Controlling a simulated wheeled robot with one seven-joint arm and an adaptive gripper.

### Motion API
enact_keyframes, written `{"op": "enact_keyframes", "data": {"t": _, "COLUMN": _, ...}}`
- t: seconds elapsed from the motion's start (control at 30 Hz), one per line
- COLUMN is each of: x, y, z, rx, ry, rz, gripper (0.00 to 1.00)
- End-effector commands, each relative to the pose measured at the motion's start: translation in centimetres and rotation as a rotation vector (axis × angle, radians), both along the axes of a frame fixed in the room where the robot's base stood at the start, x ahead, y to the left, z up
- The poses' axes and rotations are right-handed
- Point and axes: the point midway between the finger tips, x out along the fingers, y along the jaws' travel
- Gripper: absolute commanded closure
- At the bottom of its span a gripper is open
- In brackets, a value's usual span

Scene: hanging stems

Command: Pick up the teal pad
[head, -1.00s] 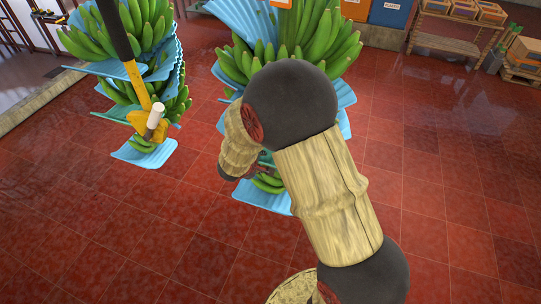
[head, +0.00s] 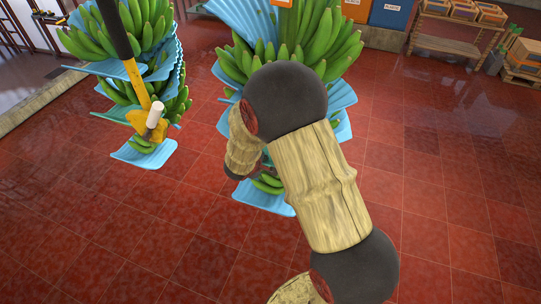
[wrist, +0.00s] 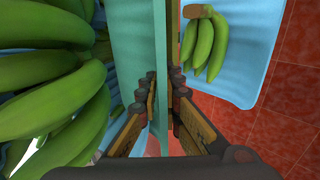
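The teal pad (wrist: 135,45) stands upright in the wrist view and hangs among the bananas, seen nearly edge-on. My gripper (wrist: 163,76) reaches forward with one finger on each side of the pad's near edge. The fingers are apart, with a narrow gap between them and the pad, and red floor shows beside it. In the head view my arm hides most of the hanging stem's middle, and I cannot make out the pad there.
Green bananas (wrist: 55,80) crowd the left of the wrist view. A light-blue sheet (wrist: 245,50) with a small banana hand (wrist: 205,45) lies to the right. Red floor (head: 450,180) is clear at right.

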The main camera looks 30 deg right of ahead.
Motion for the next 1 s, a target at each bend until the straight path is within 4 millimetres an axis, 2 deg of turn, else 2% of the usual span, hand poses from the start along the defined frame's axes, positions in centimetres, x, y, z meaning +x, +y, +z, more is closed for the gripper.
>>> {"op": "enact_keyframes", "data": {"t": 0.47, "x": 0.0, "y": 0.0, "z": 0.1, "rx": 0.000, "ry": 0.000, "rz": 0.000, "gripper": 1.00}}
{"op": "enact_keyframes", "data": {"t": 0.7, "x": 0.1, "y": 0.0, "z": 1.9, "rx": 0.000, "ry": -0.003, "rz": -0.001, "gripper": 1.00}}
{"op": "enact_keyframes", "data": {"t": 1.0, "x": -3.4, "y": 4.6, "z": 1.6, "rx": 0.000, "ry": 0.001, "rz": 0.005, "gripper": 1.00}}
